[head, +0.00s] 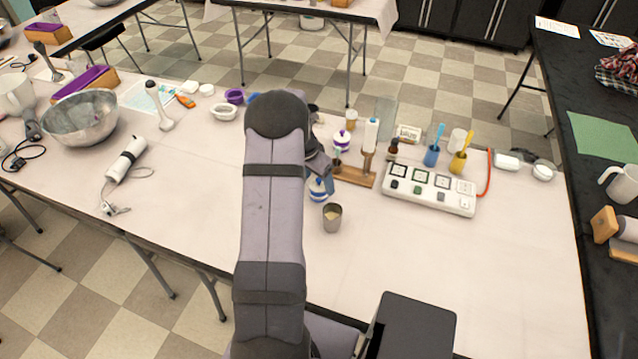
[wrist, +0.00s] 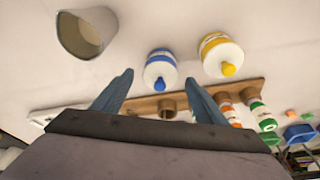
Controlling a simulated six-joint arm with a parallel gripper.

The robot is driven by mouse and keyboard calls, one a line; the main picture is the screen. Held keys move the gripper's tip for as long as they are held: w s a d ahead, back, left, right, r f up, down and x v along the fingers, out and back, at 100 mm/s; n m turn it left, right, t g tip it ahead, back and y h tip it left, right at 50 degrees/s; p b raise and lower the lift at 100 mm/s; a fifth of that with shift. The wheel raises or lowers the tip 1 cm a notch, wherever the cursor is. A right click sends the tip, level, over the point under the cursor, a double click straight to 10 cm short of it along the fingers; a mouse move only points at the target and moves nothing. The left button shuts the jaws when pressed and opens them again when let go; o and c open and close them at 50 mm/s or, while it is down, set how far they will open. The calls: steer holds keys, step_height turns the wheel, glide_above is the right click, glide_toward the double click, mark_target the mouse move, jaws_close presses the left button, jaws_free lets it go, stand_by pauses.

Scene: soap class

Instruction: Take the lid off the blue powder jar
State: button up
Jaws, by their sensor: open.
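The blue powder jar (wrist: 160,66) is white with a blue band, and its lid with a blue knob (wrist: 159,84) is on it. It stands upright on the table, and in the head view the jar (head: 319,190) is partly hidden by my arm. My gripper (wrist: 159,78) is open and empty. In the wrist view its two fingertips lie to either side of the jar's knob, and I see no contact. How far the fingers are above the lid I cannot tell.
A similar yellow-banded jar (wrist: 220,54) stands close beside the blue one. A metal cup (head: 332,217) with pale contents stands near. A wooden rack (head: 354,176) with holders lies close by, with a white switch box (head: 430,206) to its right. The front table is clear.

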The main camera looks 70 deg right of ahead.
steer(key=c, duration=1.1)
steer(key=shift+c, duration=0.2)
steer(key=shift+r, duration=0.1)
